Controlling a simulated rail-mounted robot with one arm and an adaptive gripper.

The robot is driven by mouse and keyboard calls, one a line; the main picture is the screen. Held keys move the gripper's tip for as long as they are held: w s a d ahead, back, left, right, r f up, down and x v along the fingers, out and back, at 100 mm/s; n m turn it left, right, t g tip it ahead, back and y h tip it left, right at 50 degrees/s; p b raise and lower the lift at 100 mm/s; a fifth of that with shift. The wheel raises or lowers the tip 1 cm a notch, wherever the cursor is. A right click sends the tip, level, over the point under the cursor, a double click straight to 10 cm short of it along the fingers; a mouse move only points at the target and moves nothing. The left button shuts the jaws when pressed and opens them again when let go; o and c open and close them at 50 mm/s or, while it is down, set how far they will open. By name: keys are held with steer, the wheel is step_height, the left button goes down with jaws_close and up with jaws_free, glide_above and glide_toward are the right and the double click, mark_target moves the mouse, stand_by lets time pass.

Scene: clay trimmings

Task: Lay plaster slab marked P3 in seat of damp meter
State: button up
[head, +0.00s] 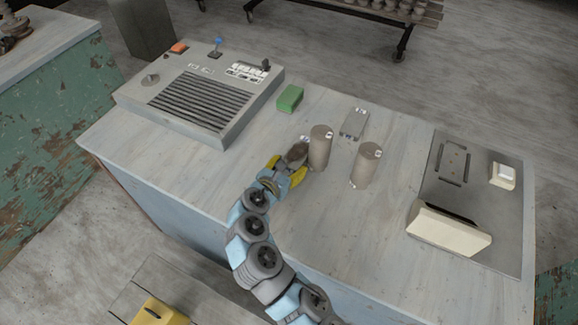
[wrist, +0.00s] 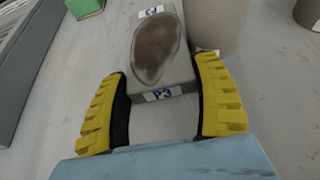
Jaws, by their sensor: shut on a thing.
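The plaster slab marked P3 (wrist: 178,80) is a grey block with a large dark brown patch on top and a blue-and-white P3 label on its near end. My gripper (wrist: 161,72) is shut on its sides, one yellow-and-black finger at each side. In the head view, my gripper (head: 284,174) holds the slab (head: 297,153) low at the bench, left of a tall clay cylinder; I cannot tell whether it is lifted. A grey panel (head: 486,215) at the right, perhaps the damp meter, has a dark bracketed seat (head: 454,162), which looks empty.
The tall cylinder (head: 320,149) is very close to the slab; a shorter cylinder (head: 366,166) stands farther right. Behind are another grey slab (head: 354,123) and a green block (head: 290,97). The panel carries a cream block (head: 449,231) and a white switch (head: 503,174). A grilled console (head: 200,98) stands left.

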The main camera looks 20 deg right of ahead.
steer(key=o, duration=1.2)
steer(key=shift+f, duration=0.15)
steer(key=shift+o, duration=0.2)
steer(key=shift+s+r, duration=0.1)
steer(key=shift+r, duration=0.15)
steer(key=p+v, duration=0.3)
steer(key=v, duration=0.8)
steer(key=shift+o, duration=0.6)
steer(key=shift+s+a+r, duration=0.2)
steer(key=shift+s+a, duration=0.05)
